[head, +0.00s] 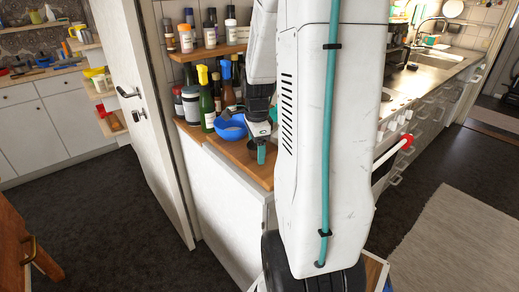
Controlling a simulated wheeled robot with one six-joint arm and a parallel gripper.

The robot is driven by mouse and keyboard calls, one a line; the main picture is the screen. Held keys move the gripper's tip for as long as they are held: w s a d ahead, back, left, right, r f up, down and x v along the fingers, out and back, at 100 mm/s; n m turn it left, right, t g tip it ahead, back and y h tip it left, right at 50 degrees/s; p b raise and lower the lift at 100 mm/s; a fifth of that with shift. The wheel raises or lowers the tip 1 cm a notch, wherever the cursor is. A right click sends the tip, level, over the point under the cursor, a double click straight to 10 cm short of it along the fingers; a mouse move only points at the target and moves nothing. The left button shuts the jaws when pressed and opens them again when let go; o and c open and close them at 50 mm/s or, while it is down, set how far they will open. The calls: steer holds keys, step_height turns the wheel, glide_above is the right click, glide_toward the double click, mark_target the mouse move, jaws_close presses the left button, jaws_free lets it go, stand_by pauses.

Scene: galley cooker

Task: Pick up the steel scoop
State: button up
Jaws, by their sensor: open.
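My gripper (260,148) hangs low over the wooden counter, just right of a blue bowl (228,131). Its teal fingertip points down close to the countertop. It is open; I see nothing held between its fingers. I cannot make out the steel scoop for certain. The inside of the bowl is small and unclear in the head view, and my own arm hides the counter to the right of the gripper.
Several bottles stand behind the bowl, including a green bottle with a yellow top (205,95). A wooden shelf (210,50) with jars hangs above them. A white door (140,100) stands at the left. The stove's red-ended handle (406,142) shows right of my arm.

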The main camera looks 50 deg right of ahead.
steer(key=c, duration=1.2)
